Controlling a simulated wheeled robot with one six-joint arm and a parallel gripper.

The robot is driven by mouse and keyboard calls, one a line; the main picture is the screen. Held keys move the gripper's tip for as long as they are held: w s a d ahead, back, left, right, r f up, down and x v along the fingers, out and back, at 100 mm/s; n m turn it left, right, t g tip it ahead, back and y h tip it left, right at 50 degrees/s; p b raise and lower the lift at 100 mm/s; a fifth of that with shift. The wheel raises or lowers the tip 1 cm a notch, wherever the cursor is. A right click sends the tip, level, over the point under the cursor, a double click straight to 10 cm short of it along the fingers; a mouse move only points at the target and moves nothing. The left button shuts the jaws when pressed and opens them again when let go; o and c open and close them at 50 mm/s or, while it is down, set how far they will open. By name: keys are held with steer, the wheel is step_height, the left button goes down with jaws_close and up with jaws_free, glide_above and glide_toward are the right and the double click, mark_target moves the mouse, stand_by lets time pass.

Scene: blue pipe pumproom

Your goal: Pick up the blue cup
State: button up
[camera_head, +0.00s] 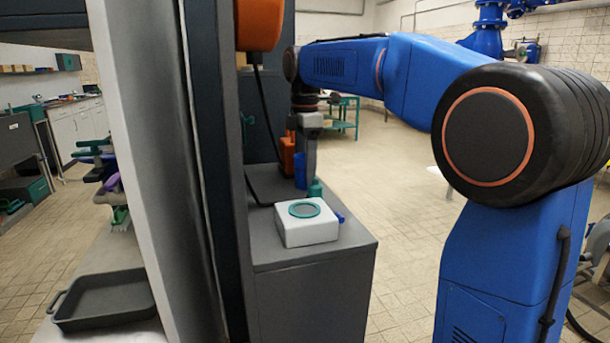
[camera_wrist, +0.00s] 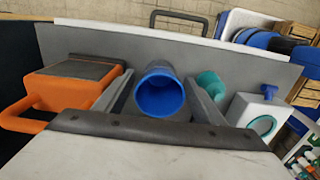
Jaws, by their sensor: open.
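The blue cup (camera_wrist: 160,93) stands upright on a grey cabinet top (camera_wrist: 215,60), its open mouth facing the wrist camera. In the head view the cup (camera_head: 300,172) is partly hidden behind a finger of my gripper (camera_head: 305,165). In the wrist view my gripper (camera_wrist: 163,100) is open, with one finger on each side of the cup. I cannot tell whether either finger touches it.
An orange tool box with a handle (camera_wrist: 65,85) is close on the left of the cup. A teal bottle (camera_wrist: 210,84) and a white box with a round teal-rimmed top (camera_wrist: 258,118) are close on the right. A tall dark panel (camera_head: 205,150) stands left of the cabinet.

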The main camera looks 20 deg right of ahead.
steer(key=shift+f, duration=0.85)
steer(key=c, duration=1.2)
